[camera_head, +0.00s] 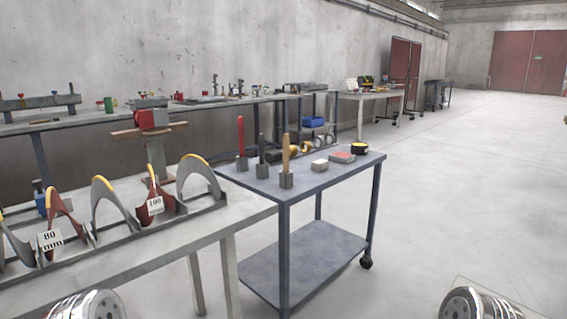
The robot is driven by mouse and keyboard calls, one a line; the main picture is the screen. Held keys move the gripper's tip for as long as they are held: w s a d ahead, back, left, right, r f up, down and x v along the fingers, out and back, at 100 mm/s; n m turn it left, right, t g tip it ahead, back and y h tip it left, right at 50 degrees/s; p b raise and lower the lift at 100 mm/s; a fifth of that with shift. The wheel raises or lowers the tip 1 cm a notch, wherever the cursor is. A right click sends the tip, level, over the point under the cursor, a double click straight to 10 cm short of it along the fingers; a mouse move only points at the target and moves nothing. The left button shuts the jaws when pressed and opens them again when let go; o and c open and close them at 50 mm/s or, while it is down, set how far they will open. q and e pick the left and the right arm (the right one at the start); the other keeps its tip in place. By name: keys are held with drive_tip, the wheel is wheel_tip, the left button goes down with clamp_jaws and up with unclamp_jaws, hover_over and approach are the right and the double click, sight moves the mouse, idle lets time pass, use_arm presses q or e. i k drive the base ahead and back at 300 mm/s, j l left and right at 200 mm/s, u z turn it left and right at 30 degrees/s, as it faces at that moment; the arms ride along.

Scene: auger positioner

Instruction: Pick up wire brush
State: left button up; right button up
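A grey-blue wheeled cart (235,180) stands in the middle of the view. On it, three tools stand upright in small dark holders: a red-handled one (241,134), a black-handled one (262,148) and a wooden-handled one (286,155). Their lower ends are hidden in the holders, so I cannot tell which is the wire brush. Parts of my two arms show at the bottom left and bottom right corners, well apart from the cart. Neither gripper is in view.
A pale block (319,165), a red-topped block (342,157) and a black-and-yellow item (359,149) lie on the cart's right side. A grey table (130,255) with several curved auger pieces stands at left, close to the cart. The floor at right (460,200) is clear.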

sight(286, 139)
drive_tip(key=u, duration=2.3)
drive_tip(key=l+z, duration=0.1)
drive_tip(key=z, duration=2.2)
drive_tip(key=i+l+u, duration=0.1)
drive_tip(key=l, duration=0.25)
drive_tip(key=i+l+u, duration=0.1)
drive_tip(key=i+l, duration=0.4)
drive_tip(key=l, duration=0.25)
drive_tip(key=u, duration=0.05)
